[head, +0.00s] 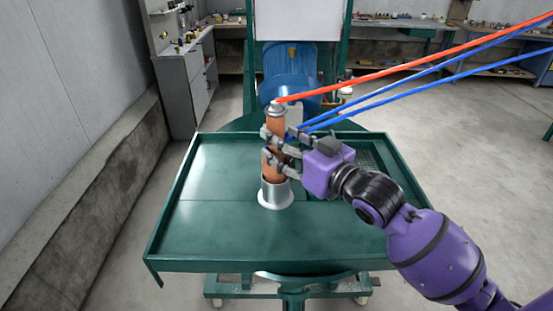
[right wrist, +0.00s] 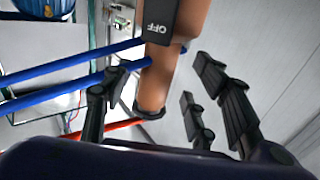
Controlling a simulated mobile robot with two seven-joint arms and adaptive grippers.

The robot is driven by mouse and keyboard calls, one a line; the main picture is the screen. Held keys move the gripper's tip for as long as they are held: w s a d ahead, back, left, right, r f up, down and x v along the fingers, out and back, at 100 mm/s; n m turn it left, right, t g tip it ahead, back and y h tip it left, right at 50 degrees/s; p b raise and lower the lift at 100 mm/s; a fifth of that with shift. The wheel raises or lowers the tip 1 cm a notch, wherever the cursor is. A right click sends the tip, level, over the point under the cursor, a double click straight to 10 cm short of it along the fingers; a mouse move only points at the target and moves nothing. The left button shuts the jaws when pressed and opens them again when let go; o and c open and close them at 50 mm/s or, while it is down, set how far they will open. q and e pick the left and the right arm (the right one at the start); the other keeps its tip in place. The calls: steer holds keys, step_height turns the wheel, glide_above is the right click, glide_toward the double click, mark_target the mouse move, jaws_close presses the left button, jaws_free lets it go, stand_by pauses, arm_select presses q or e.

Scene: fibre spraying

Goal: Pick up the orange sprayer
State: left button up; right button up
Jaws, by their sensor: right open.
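The orange sprayer (head: 275,165) stands upright in a round metal holder (head: 276,193) on the green tray table. It has a grey cap, and a red hose runs from its top. In the right wrist view the sprayer (right wrist: 160,85) passes between the fingers, with a black OFF switch on its side. My right gripper (head: 278,150) comes from the right with its fingers on either side of the sprayer's body. It is open, and I cannot tell whether any finger touches the sprayer. My left gripper is not in view.
The green tray table (head: 215,235) is bare around the holder and has a raised rim. A red hose (head: 400,66) and blue hoses (head: 410,85) stretch to the upper right above my right arm. A blue motor-like drum (head: 290,65) stands behind the table.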

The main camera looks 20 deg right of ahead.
steer(key=x, duration=0.2)
steer(key=shift+w+r, duration=0.25)
steer(key=shift+w, duration=0.2)
steer(key=shift+w+a+f, duration=0.15)
steer(key=shift+w+a, duration=0.05)
steer(key=shift+w, duration=0.1)
steer(key=shift+s, duration=0.1)
steer(key=c, duration=0.4)
jaws_close()
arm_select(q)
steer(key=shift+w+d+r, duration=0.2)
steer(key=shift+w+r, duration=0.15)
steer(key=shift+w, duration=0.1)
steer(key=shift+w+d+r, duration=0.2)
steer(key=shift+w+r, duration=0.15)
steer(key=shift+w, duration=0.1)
arm_select(e)
steer(key=shift+r, duration=0.25)
